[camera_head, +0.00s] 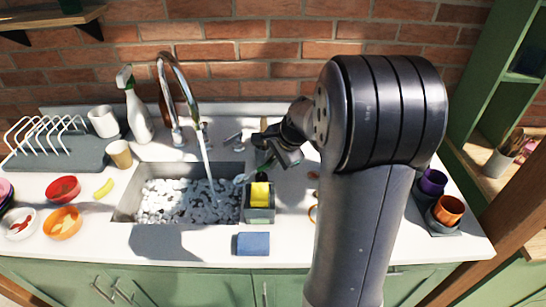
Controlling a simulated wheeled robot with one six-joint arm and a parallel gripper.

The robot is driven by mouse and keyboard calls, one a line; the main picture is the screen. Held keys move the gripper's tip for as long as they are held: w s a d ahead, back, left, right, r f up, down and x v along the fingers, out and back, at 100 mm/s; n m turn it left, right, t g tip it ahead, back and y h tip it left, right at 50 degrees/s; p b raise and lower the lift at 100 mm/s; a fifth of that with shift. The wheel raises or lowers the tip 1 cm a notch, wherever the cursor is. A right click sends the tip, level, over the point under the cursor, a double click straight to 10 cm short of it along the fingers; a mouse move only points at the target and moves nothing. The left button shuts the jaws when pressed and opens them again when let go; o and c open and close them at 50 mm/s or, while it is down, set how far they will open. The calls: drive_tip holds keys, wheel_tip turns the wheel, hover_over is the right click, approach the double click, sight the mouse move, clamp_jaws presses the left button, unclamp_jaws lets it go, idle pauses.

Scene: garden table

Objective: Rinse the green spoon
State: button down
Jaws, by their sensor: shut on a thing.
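My gripper (272,148) hangs over the right end of the sink, just behind the sponge holder. It is shut on a thin green spoon (243,177), which is small and partly hidden here. The spoon slants down to the left, over the right side of the sink. The sink (125,208) is full of white foam or bubbles. The faucet (176,75) is running, and its water stream (207,165) falls into the sink to the left of the spoon.
A grey holder with a yellow sponge (260,195) stands at the sink's right edge, close under my gripper. A blue cloth (253,244) lies in front. A dish rack (60,150), spray bottle (137,110) and bowls (63,222) are left; cups (447,210) are right.

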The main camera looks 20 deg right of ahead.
drive_tip(key=shift+w+a+f, duration=0.5)
drive_tip(key=shift+w+a, duration=0.35)
drive_tip(key=shift+a, duration=0.35)
drive_tip(key=shift+w+a+f, duration=0.55)
drive_tip(key=shift+w+a, duration=0.3)
drive_tip(key=shift+a, duration=0.3)
drive_tip(key=shift+w+a+f, duration=0.5)
drive_tip(key=shift+w+a, duration=0.35)
drive_tip(key=shift+a, duration=0.35)
drive_tip(key=shift+s+d+r+p, duration=0.15)
drive_tip(key=shift+s+d+r, duration=0.5)
drive_tip(key=shift+s+d, duration=0.3)
drive_tip(key=shift+s+d+r+p, duration=0.15)
drive_tip(key=shift+s+d+r, duration=0.55)
drive_tip(key=shift+s+d, duration=0.3)
drive_tip(key=shift+s+d+r+p, duration=0.15)
drive_tip(key=shift+s+d+r, duration=0.5)
drive_tip(key=shift+s+d, duration=0.3)
